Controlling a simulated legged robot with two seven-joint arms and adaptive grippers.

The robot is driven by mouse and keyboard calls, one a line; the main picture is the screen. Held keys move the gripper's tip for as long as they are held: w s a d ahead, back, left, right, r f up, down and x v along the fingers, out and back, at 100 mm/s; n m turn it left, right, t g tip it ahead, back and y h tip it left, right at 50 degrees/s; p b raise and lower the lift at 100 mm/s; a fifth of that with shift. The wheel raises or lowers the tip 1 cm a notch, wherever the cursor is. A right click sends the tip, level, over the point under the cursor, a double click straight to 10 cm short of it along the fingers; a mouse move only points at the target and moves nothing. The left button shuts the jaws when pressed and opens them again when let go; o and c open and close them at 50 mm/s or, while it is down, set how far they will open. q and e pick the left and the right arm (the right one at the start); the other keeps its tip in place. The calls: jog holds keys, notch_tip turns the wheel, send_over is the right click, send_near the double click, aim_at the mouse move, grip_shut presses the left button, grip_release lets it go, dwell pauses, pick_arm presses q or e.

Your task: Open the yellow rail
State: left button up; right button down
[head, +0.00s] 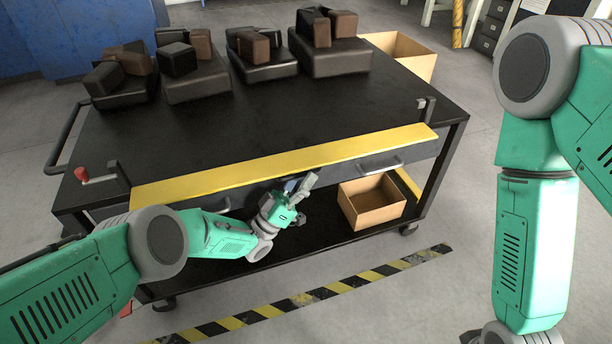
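The yellow rail (285,163) is a long flat bar along the front edge of the black cart top (250,125). It runs from a latch with a red knob (82,174) at the left to a dark latch (425,107) at the right. My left gripper (306,199) is just below and in front of the rail's middle, by the drawer fronts. Its fingers are apart, and I see nothing between them. My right arm hangs at the right, with its gripper cut off by the bottom edge.
Several dark blocks with brown and black pieces (327,50) stand along the cart's back. A drawer handle (380,164) sticks out below the rail at the right. An open cardboard box (371,203) sits on the lower shelf. Striped floor tape (300,298) runs in front.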

pick_arm(q)
jog(key=v, duration=1.2)
jog(key=shift+d+f, duration=0.1)
